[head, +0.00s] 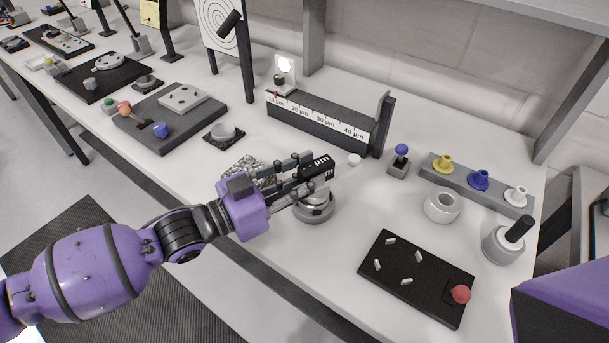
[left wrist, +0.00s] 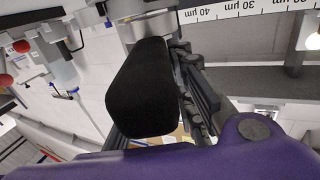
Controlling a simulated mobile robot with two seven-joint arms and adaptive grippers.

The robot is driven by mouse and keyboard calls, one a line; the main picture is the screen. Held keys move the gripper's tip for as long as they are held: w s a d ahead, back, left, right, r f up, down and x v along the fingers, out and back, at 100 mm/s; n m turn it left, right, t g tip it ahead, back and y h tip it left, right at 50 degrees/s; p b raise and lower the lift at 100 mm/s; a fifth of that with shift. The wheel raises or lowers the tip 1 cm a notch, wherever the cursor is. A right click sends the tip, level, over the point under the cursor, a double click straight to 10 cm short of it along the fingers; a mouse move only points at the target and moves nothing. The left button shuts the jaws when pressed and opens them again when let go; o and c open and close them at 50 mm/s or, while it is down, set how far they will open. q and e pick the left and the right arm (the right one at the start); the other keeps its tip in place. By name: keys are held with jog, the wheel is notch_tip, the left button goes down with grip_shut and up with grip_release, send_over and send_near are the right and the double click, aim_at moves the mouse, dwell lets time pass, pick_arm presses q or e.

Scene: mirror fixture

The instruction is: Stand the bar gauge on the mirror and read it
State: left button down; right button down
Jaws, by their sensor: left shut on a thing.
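My left gripper (head: 318,175) is shut on a black block with white lettering, the bar gauge (head: 317,166). In the left wrist view the gauge (left wrist: 142,88) is a large black shape beside the dark finger links. The gripper holds it above a round silver piece (head: 313,213) on the bench. That piece may be the mirror, but the gripper hides its top. I cannot tell whether the gauge touches it. Behind stands a dark bar with a white scale (head: 320,116) marked in µm, with a small red pointer near its left end. My right gripper is out of view.
At the right are a grey rack with yellow, blue and white knobs (head: 480,180), a white ring (head: 443,206) and a black-handled cylinder (head: 505,240). A black tray (head: 400,285) with several small pins and a red ball lies in front. A blue-knobbed block (head: 400,160) stands behind.

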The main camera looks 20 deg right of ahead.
pick_arm(q)
jog(key=shift+f, duration=0.1)
jog(key=c, duration=1.6)
grip_release()
jog(key=shift+o, duration=0.6)
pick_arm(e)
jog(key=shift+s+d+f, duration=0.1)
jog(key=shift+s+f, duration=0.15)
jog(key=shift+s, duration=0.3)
pick_arm(q)
jog(key=shift+r, duration=0.25)
jog(key=b+v, duration=0.1)
jog(key=v, duration=1.1)
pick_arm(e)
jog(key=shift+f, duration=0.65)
pick_arm(q)
jog(key=shift+f, duration=0.1)
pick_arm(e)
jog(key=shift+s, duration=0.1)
pick_arm(q)
jog(key=shift+s, duration=0.1)
